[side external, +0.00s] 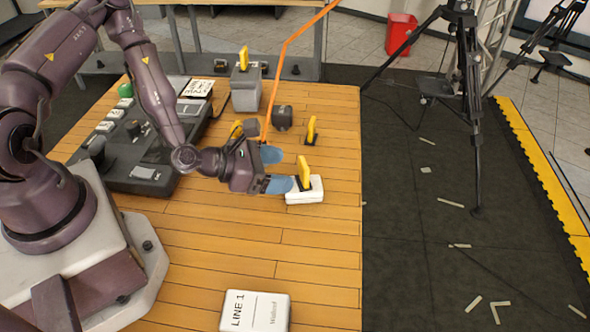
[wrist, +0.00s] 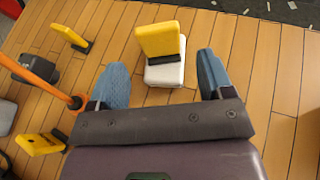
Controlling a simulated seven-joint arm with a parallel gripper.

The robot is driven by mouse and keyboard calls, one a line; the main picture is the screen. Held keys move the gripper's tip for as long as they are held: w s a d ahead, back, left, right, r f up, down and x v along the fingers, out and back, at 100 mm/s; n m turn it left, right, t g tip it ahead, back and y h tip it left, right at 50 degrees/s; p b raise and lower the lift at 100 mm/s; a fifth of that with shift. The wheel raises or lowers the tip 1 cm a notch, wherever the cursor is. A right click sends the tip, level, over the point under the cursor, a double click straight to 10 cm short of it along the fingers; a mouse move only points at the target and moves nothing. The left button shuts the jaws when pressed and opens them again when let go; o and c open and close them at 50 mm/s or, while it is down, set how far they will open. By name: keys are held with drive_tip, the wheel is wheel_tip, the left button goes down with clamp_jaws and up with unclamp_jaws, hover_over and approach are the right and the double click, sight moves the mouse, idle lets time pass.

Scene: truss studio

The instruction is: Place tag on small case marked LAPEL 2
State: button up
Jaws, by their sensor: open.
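A yellow tag (side external: 304,173) stands upright on a small white case (side external: 304,196) on the wooden table. In the wrist view the tag (wrist: 160,40) rises from the white case (wrist: 164,75), centred ahead of my gripper. My gripper (side external: 276,170) is open with nothing in it. Its two blue fingers (wrist: 163,80) are apart, one on each side of the case in the wrist view, with visible gaps. I cannot read any marking on this case. Another white case (side external: 255,310), marked LINE 1, lies at the table's front. No LAPEL 2 marking is legible.
Other yellow tags stand on a grey box (side external: 246,88), on a dark base (side external: 311,131) and behind my gripper (side external: 237,129). A mixer-like console (side external: 140,150) is at left. The table front is mostly clear.

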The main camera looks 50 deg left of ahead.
drive_tip(key=shift+s+a+r, duration=0.15)
drive_tip(key=shift+s+r, duration=0.1)
drive_tip(key=shift+s, duration=0.25)
drive_tip(key=m, duration=0.2)
drive_tip(key=m+g, duration=0.1)
drive_tip(key=shift+s+a+m+g, duration=0.1)
drive_tip(key=shift+a+m+g, duration=0.2)
drive_tip(key=shift+m, duration=0.1)
drive_tip(key=s+a+r+m+g+y, duration=0.1)
drive_tip(key=a+r+m+g+y, duration=0.2)
drive_tip(key=r+m, duration=0.5)
drive_tip(key=s+a+r+m+g+y, duration=0.1)
drive_tip(key=a+r+m+g+y, duration=0.2)
drive_tip(key=r+m, duration=0.5)
drive_tip(key=s+d+r+m+h, duration=0.1)
drive_tip(key=s+d+r+m, duration=0.1)
drive_tip(key=s+r+m, duration=0.9)
drive_tip(key=shift+s+d+r+m+t, duration=0.35)
drive_tip(key=shift+s+r, duration=0.3)
drive_tip(key=shift+s, duration=0.45)
